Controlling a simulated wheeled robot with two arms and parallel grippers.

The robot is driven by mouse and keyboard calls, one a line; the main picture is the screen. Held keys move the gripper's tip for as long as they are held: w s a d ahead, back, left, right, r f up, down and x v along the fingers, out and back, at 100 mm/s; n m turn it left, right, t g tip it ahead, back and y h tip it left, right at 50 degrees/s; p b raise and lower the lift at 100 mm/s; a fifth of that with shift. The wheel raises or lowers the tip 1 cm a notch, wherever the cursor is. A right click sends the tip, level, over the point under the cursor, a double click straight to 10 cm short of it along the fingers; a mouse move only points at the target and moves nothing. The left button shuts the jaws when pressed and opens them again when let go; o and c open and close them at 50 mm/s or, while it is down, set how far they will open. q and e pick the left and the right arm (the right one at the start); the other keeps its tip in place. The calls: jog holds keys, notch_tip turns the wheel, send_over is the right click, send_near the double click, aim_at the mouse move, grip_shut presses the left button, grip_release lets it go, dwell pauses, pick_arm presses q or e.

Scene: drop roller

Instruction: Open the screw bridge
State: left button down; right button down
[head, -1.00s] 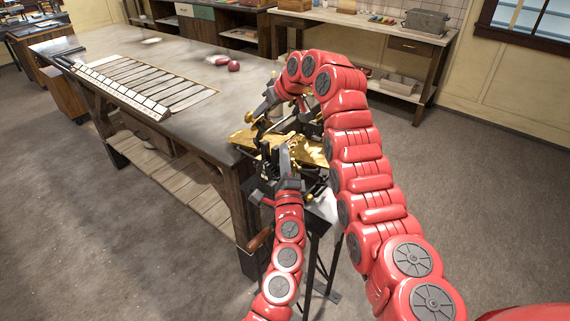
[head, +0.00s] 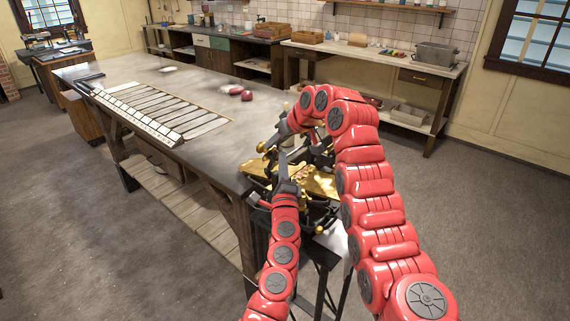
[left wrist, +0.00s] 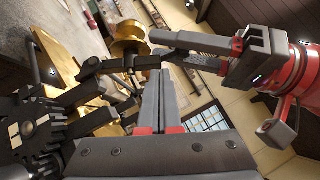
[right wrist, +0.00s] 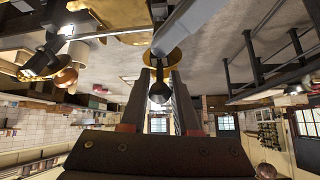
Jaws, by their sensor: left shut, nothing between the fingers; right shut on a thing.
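The drop roller (head: 318,182), a brass machine with dark metal arms, stands at the near right corner of the big table, partly hidden by my arms. My right gripper (head: 268,147) reaches over it from above. In the right wrist view its fingers (right wrist: 160,100) are shut around a dark round knob (right wrist: 159,93) at the end of a grey bar, with a brass disc behind. My left gripper (head: 284,163) is upright in front of the machine. In the left wrist view its fingers (left wrist: 161,100) are shut and empty, close below the right gripper's fingers. A brass spool (left wrist: 125,45) shows beyond. The bridge's own state is unclear.
The big table (head: 200,85) stretches to the back left. A slatted board (head: 160,112) and dark red objects (head: 240,92) lie on it. A side bench (head: 385,63) stands along the back wall. The floor at right is free.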

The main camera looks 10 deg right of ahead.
pick_arm(q)
jog(key=shift+w+a+r, duration=0.3)
jog(key=shift+w+a, duration=0.1)
jog(key=shift+a, duration=0.05)
pick_arm(e)
jog(key=shift+s+a+f, duration=0.15)
jog(key=shift+a+f, duration=0.05)
jog(key=shift+f, duration=0.25)
pick_arm(q)
jog(key=shift+a, duration=0.1)
pick_arm(e)
jog(key=c, duration=0.8)
grip_release()
jog(key=shift+c, duration=0.2)
pick_arm(q)
jog(key=shift+w+a, duration=0.1)
pick_arm(e)
jog(key=shift+o, duration=0.9)
jog(key=shift+w+r, duration=0.15)
jog(key=shift+w, duration=0.1)
jog(key=shift+r, duration=0.1)
